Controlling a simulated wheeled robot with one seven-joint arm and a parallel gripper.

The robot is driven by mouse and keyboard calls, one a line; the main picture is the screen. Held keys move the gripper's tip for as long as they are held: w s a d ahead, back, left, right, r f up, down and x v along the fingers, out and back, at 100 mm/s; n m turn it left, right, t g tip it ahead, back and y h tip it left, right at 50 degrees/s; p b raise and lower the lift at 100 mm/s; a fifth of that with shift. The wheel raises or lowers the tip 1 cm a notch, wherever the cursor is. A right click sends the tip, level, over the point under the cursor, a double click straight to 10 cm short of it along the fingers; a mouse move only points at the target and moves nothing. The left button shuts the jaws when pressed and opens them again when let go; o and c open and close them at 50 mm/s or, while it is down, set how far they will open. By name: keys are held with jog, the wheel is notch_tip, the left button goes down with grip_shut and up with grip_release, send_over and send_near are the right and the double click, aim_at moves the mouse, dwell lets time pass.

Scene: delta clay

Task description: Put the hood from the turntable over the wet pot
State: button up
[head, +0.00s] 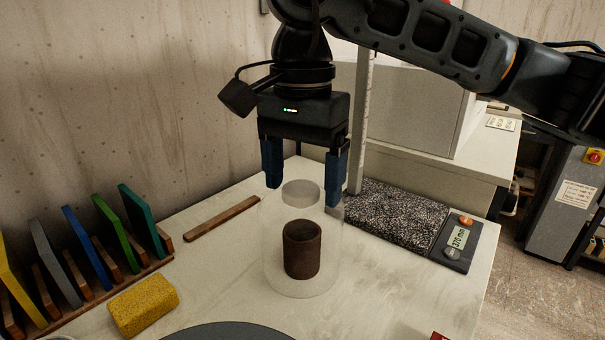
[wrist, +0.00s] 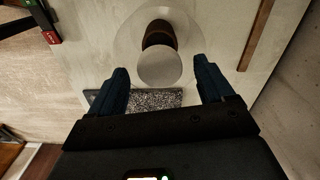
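The hood (head: 328,245) is a clear cylinder with a pale round knob (head: 302,194) on top. It stands upright on the table around the dark brown pot (head: 302,252), which shows through its wall. The grey turntable (head: 250,332) is partly visible at the bottom edge, and its visible top is bare. My gripper (head: 304,196) is open above the hood, with its blue fingers at either side of the knob and apart from it. In the wrist view, the knob (wrist: 160,67) lies between the fingertips, and the pot (wrist: 158,34) shows behind it.
A yellow sponge (head: 143,305) and a rack of coloured boards (head: 95,250) stand at left. A wooden strip (head: 222,218) lies near the wall. A speckled slab (head: 395,215) with an upright post (head: 361,120) and a display box (head: 460,243) is close behind right.

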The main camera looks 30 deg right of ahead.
jog(key=shift+r, duration=0.1)
jog(key=shift+r, duration=3.8)
